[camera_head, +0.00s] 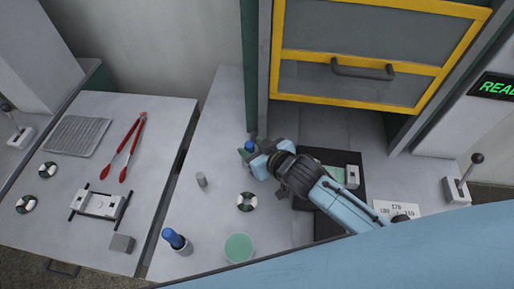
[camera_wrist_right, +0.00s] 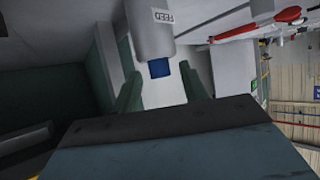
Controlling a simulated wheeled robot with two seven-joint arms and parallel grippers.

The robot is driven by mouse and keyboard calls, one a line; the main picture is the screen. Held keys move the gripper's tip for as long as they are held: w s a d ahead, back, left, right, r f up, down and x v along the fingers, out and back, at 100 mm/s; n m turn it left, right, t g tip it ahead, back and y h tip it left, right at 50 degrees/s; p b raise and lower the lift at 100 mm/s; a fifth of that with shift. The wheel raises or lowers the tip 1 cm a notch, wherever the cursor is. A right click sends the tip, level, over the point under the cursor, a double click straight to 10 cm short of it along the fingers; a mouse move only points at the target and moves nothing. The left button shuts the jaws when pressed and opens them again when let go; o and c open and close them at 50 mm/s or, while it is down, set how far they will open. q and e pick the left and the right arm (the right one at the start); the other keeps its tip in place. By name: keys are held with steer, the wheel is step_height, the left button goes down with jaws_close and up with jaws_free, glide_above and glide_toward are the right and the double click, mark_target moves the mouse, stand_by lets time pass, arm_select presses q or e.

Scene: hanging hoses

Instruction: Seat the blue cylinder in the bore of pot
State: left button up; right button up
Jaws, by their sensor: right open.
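My right gripper (camera_head: 250,153) points left and away over the middle table, with its jaws open. In the right wrist view a blue end (camera_wrist_right: 160,69) lies between the two dark green fingers, with gaps on both sides. I cannot tell which grey body is the pot. My left gripper is out of view.
A small grey cylinder (camera_head: 201,180), a black-and-white ring (camera_head: 247,202) and a green disc (camera_head: 239,248) are on the middle table. A black mat (camera_head: 325,228) lies under my arm. The left table holds red tongs (camera_head: 133,148), a grey ribbed pad (camera_head: 78,136) and a fixture (camera_head: 99,204).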

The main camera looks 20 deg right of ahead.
steer(key=v, duration=1.2)
steer(key=shift+p, duration=0.3)
steer(key=shift+r, duration=0.15)
